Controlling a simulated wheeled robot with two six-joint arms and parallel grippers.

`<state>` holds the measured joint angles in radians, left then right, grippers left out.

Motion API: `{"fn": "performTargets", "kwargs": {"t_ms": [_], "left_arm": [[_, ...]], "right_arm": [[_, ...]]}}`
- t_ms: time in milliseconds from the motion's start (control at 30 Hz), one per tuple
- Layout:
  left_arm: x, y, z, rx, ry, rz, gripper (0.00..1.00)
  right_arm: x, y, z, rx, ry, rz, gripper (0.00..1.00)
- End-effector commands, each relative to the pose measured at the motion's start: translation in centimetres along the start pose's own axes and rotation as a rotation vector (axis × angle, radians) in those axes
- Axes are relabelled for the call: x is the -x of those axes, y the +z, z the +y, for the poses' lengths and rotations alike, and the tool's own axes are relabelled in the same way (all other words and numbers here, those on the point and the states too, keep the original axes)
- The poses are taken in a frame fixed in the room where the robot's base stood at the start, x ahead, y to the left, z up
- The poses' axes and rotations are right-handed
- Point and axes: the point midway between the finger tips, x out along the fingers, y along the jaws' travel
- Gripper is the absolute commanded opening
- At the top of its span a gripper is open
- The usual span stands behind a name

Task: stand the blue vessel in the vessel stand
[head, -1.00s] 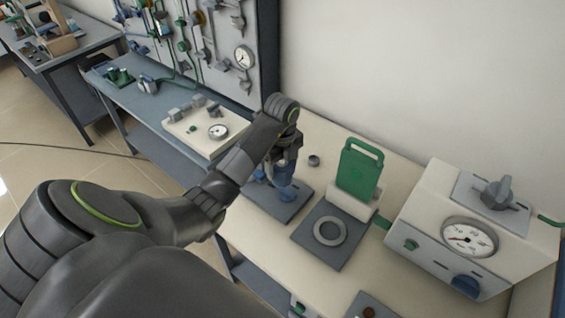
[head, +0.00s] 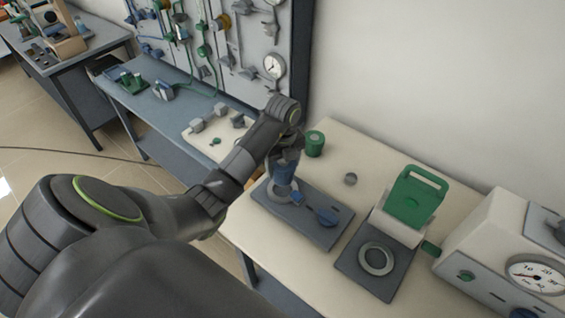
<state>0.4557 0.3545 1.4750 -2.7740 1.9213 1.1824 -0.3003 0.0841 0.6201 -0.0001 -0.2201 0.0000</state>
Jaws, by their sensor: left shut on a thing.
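My left gripper (head: 285,158) is shut on the blue vessel (head: 284,173), which looks upright. It holds the vessel over the left end of a dark base plate (head: 310,228) on the beige bench. A pale ring (head: 281,193) shows on that plate just below the vessel; I cannot tell whether the vessel touches it. A second dark plate (head: 358,280) to the right carries an empty grey ring (head: 375,258). I cannot tell from the picture which ring belongs to the vessel stand. My right gripper is not in view.
A green flap with a handle (head: 413,196) stands behind the second plate. A white unit with a dial (head: 535,274) is at the far right.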

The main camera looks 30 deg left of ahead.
Motion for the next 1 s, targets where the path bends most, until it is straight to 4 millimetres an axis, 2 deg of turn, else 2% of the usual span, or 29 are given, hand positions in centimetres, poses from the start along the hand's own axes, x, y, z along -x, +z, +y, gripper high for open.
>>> {"fn": "performTargets", "kwargs": {"t_ms": [300, 500, 700, 1000], "left_arm": [[-2.9, 0.0, -0.1, 0.0, -0.002, -0.002, 0.29], [-4.1, 0.0, 0.0, 0.001, -0.001, -0.002, 0.29], [-4.5, 0.1, -0.1, 0.001, -0.001, -0.002, 0.29], [-4.4, 0.1, -0.1, 0.0, -0.002, -0.002, 0.29]], "right_arm": [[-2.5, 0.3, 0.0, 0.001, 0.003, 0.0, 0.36], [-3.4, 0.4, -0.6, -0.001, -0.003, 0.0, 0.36], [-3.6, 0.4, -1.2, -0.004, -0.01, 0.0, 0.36], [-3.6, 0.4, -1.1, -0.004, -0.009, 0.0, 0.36]]}}
